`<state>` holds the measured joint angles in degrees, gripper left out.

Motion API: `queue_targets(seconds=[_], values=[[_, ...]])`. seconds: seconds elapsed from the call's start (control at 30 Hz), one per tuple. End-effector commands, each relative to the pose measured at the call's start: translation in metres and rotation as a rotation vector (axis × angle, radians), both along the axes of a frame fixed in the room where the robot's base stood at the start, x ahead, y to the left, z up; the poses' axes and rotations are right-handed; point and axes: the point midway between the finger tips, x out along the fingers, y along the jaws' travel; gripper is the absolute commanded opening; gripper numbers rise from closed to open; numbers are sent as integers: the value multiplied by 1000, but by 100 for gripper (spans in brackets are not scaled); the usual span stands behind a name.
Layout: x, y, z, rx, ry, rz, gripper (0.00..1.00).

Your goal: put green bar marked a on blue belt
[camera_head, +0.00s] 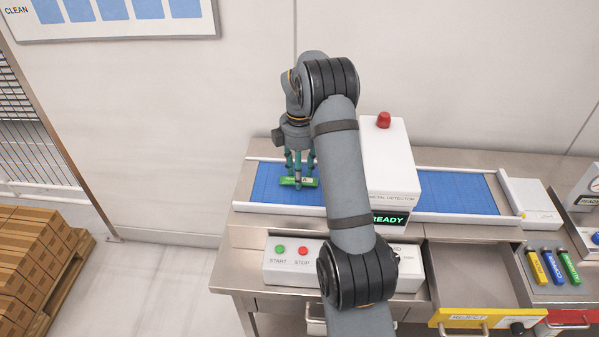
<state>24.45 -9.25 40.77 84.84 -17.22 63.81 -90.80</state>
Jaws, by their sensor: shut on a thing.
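A green bar (310,183) with a white label that seems to read A is at the left part of the blue belt (268,190), left of the metal detector. My gripper (298,181) points down over the bar, with its green-tipped fingers shut on it. The bar lies level, at or just above the belt surface; I cannot tell whether it touches. My fingers hide part of the bar. The blue belt also shows to the right of the detector.
The white metal detector (388,160) with a red lamp straddles the belt, its display reading READY. A control box (290,264) with START and STOP buttons is in front. An open yellow-fronted drawer (470,285) and several coloured bars (553,267) are at right. Stacked boxes (30,250) stand left.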

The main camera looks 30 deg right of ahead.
Motion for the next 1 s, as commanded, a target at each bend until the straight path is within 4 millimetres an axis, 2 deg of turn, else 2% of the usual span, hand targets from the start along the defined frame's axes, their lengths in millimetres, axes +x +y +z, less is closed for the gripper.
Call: queue_targets(seconds=[0.27,0.3,0.6,0.87,1.0], values=[[0,0,-4,0,0,0,13],[0,0,-4,0,0,0,36],[0,0,-3,0,0,0,54],[0,0,-3,0,0,0,55],[1,-1,5,-2,-3,0,55]])
